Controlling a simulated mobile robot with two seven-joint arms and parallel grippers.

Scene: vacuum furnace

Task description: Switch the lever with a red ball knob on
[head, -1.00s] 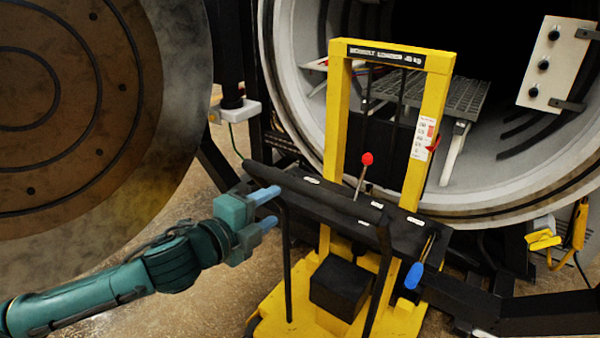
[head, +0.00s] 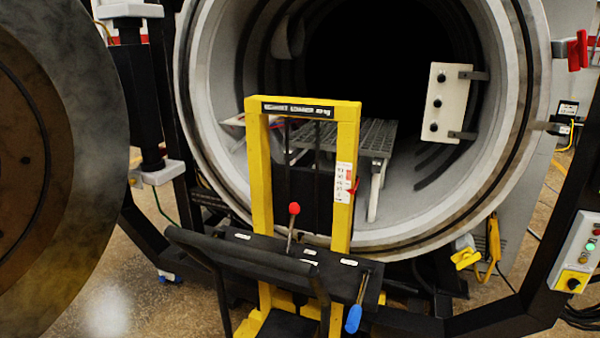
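The lever with a red ball knob (head: 294,209) stands on the black control panel (head: 262,252) of the yellow lifting cart (head: 347,190). Its thin metal rod rises nearly upright from the panel, with the red ball at the top. A small white label lies on the panel on each side of the rod's foot. A second lever with a blue grip (head: 353,318) hangs down at the panel's right end. Neither of my grippers shows in the head view now.
The open furnace chamber (head: 417,236) stands behind the cart, with a grey grate (head: 365,137) inside. The round furnace door (head: 85,190) fills the left side. A button box (head: 577,255) is at the right edge. A black handle bar (head: 240,252) runs along the panel's front.

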